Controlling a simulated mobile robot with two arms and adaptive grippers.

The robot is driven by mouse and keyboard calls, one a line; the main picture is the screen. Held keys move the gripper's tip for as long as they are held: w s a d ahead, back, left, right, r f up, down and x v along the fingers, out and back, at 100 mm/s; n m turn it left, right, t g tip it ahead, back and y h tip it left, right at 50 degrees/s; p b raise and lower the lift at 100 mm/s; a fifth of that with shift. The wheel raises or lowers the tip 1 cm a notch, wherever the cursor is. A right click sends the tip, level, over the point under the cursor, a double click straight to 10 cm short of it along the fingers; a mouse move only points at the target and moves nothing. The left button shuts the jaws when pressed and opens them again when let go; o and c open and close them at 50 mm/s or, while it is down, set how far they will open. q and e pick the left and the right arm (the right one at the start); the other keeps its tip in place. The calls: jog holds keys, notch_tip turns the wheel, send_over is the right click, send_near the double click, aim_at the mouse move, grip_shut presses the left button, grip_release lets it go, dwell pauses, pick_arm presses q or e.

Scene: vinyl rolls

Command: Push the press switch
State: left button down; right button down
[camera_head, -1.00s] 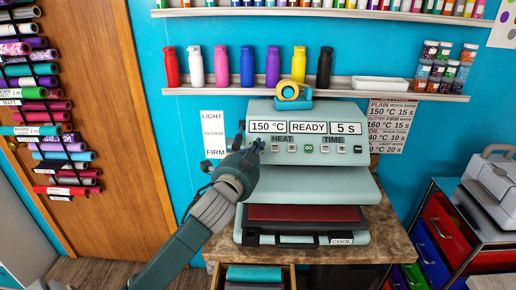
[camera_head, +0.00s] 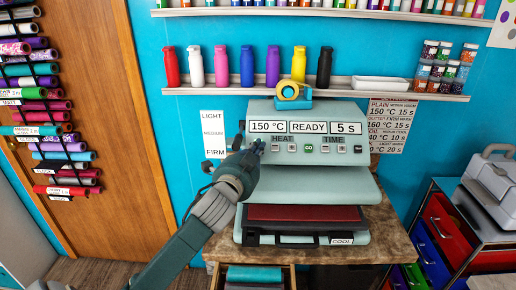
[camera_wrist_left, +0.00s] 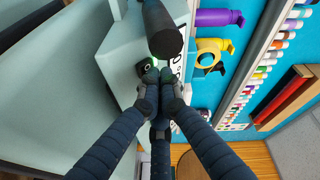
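The heat press (camera_head: 312,180) stands on a wooden worktop, with its sloped front panel reading 150 °C, READY and 5 s. A row of small press switches sits below the displays, including a green GO switch (camera_head: 309,148) in the middle and others beside HEAT and TIME. My left gripper (camera_head: 257,147) is at the panel's left end, left of the HEAT switches. In the left wrist view its fingertips (camera_wrist_left: 158,76) are together and empty, close to a dark round switch with green on it (camera_wrist_left: 147,68). I cannot tell whether they touch. My right gripper is out of view.
A yellow tape roll (camera_head: 291,90) sits on top of the press. A shelf with several coloured bottles (camera_head: 247,66) runs behind it. An open drawer (camera_head: 253,275) is below the worktop; a drawer cart (camera_head: 447,228) stands at the right.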

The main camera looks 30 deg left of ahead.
pick_arm(q)
jog(key=shift+w+a+f, duration=0.1)
jog(key=shift+f, duration=0.05)
dwell(0.3)
jog(key=shift+s+d+r+p, duration=0.35)
jog(key=shift+s+r+p, duration=0.3)
jog(key=shift+p, duration=0.1)
jog(key=shift+w, duration=0.1)
jog(key=s+d+r+p, duration=0.2)
jog(key=s+r+p, duration=0.1)
jog(key=r+p, duration=0.1)
jog(key=shift+s+d, duration=0.15)
jog(key=shift+s, duration=0.2)
